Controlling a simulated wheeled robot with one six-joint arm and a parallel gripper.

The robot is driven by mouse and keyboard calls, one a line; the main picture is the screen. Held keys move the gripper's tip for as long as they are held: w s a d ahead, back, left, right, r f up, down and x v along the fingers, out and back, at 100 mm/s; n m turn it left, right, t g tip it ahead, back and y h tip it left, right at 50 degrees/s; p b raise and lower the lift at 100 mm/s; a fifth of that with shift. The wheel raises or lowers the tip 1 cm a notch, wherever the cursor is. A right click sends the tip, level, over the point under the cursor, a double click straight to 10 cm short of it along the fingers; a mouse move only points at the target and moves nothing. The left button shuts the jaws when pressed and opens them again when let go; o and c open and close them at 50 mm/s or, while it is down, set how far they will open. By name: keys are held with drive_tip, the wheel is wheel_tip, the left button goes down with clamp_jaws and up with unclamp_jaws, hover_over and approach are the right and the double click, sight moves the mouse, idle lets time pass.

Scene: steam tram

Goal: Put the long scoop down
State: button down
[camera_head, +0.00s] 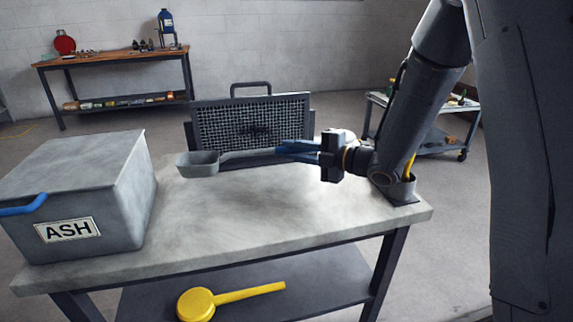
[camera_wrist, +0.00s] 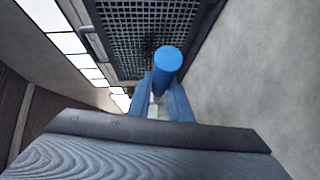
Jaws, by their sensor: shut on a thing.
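The long scoop has a grey rectangular pan (camera_head: 198,164) and a thin shaft running right toward my gripper. Its blue handle (camera_wrist: 168,60) shows end-on in the wrist view. My gripper (camera_head: 283,148) comes in from the right and is shut on the handle; the blue fingers also show in the wrist view (camera_wrist: 167,92). The scoop is held roughly level, apparently above the grey worktop (camera_head: 250,215) and in front of the mesh panel (camera_head: 252,120). The gap beneath it is hard to judge. My fingers hide part of the handle.
A grey box labelled ASH (camera_head: 70,195), with a blue handle, stands at the worktop's left end. A grey pot (camera_head: 402,190) stands at its right end. The worktop's middle front is clear. A yellow long-handled tool (camera_head: 197,304) lies on the lower shelf.

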drive_tip(key=shift+f, duration=2.15)
drive_tip(key=shift+f, duration=0.3)
drive_tip(key=c, duration=1.6)
unclamp_jaws()
drive_tip(key=shift+r, duration=0.1)
drive_tip(key=shift+r, duration=0.2)
drive_tip(key=v, duration=0.7)
drive_tip(key=shift+s+d, duration=0.15)
drive_tip(key=shift+d, duration=0.1)
